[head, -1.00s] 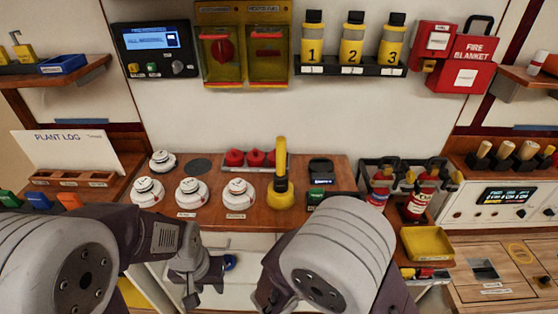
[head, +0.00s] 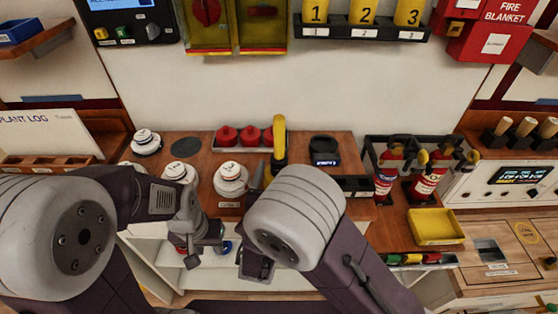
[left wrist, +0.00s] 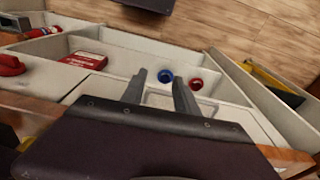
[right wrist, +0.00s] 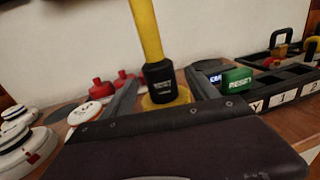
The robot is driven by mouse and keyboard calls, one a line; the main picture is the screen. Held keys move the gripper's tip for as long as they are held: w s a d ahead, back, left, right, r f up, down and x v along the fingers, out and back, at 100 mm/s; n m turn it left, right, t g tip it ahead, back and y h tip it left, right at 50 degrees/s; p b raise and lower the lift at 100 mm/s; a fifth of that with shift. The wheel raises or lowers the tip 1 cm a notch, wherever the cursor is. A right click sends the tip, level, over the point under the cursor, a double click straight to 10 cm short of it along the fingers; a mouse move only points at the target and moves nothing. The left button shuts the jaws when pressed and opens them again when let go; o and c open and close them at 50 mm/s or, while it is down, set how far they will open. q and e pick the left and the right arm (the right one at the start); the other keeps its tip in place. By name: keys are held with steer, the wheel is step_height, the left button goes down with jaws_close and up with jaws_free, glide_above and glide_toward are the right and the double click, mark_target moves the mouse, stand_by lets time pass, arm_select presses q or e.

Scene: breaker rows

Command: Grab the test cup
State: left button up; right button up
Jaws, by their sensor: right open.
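A tall yellow and black piece with a yellow round base, which looks like the test cup (head: 279,145), stands upright on the wooden counter. In the right wrist view this piece (right wrist: 159,82) has a yellow upper shaft, a black lower part with small lettering, and a yellow base. My right gripper (right wrist: 160,92) is open, its fingers on either side of the lower part with gaps showing; contact cannot be told. In the head view my right arm hides the base. My left gripper (left wrist: 154,82) is open and empty, low in front of the counter.
White detectors (head: 231,180) stand left of the piece, red ones (head: 250,136) behind. A dark block (head: 324,150), red extinguishers (head: 388,170) and a yellow tray (head: 435,227) are to the right. Below, a white compartment holds blue (left wrist: 165,76) and red (left wrist: 195,83) round items.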

mark_target(278, 139)
steer(key=w, duration=0.3)
steer(key=shift+d+f, duration=0.1)
steer(key=shift+d, duration=0.15)
steer(key=shift+s, duration=0.1)
steer(key=shift+c, duration=0.6)
jaws_close()
step_height(278, 139, up, 10)
steer(key=shift+r+p, duration=0.1)
steer(key=shift+p, duration=1.1)
